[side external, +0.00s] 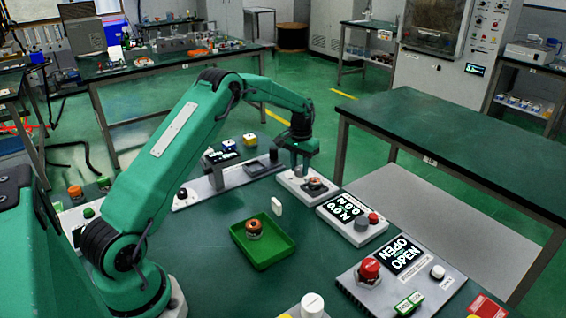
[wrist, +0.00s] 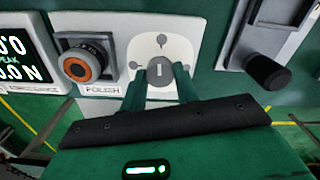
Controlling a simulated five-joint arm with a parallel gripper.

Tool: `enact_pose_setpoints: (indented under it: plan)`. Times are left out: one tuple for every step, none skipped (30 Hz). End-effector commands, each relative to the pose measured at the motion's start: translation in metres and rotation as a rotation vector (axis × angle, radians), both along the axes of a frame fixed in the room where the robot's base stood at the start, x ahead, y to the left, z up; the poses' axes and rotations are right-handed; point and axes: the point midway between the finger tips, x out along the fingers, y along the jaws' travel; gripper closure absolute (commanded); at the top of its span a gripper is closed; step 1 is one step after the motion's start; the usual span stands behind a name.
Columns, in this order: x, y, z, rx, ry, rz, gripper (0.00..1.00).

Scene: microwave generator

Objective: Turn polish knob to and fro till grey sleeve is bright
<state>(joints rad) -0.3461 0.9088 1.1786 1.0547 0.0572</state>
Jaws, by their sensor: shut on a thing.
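The polish knob (wrist: 158,68) is a round grey knob with a pale mark on its face, on a white plate with a POLISH label. My gripper (wrist: 162,80) is shut on it, one green finger on each side. Left of the knob in the wrist view, a dark grey sleeve (wrist: 71,62) with an orange ring and dark centre sits in a square holder. It looks dull. It appears small in the side view (side external: 315,183).
A force display (wrist: 14,45) stands left of the station, also seen in the side view (side external: 344,208). A green tray (side external: 277,252) holds a copper-coloured part. A red knob (side external: 370,268) and an OPEN display are nearer. A black knob (wrist: 268,72) is at right.

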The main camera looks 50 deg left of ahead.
Motion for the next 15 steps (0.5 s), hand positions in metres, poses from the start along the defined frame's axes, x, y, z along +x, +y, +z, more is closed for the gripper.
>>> enact_pose_setpoints:
  plan:
    - [0.0002,0.0003,0.0019,0.001,-0.002,-0.023,0.93]
    - [0.0003,0.0003,0.0019,0.001,-0.002,-0.034,0.93]
    - [0.0003,0.0003,0.0020,0.001,-0.002,-0.050,0.93]
    - [0.0003,0.0003,0.0020,0.001,-0.002,-0.058,0.93]
    - [0.0003,0.0003,0.0020,0.001,-0.002,-0.066,0.93]
    - [0.0004,0.0002,0.0020,0.001,-0.002,-0.076,0.93]
    - [0.0004,0.0002,0.0021,0.001,-0.002,-0.081,0.93]
    - [0.0004,0.0002,0.0021,0.001,-0.002,-0.085,0.93]
    - [0.0004,0.0002,0.0021,0.001,-0.002,-0.089,0.93]
    - [0.0004,0.0002,0.0021,0.001,-0.002,-0.091,0.93]
    - [0.0004,0.0002,0.0021,0.001,-0.002,-0.092,0.93]
    - [0.0004,0.0002,0.0022,0.001,-0.002,-0.094,0.93]
    - [0.0004,0.0002,0.0022,0.001,-0.002,-0.094,0.93]
    - [0.0005,0.0002,0.0022,0.001,-0.002,-0.094,0.93]
    - [0.0005,0.0002,0.0022,0.001,-0.002,-0.094,0.93]
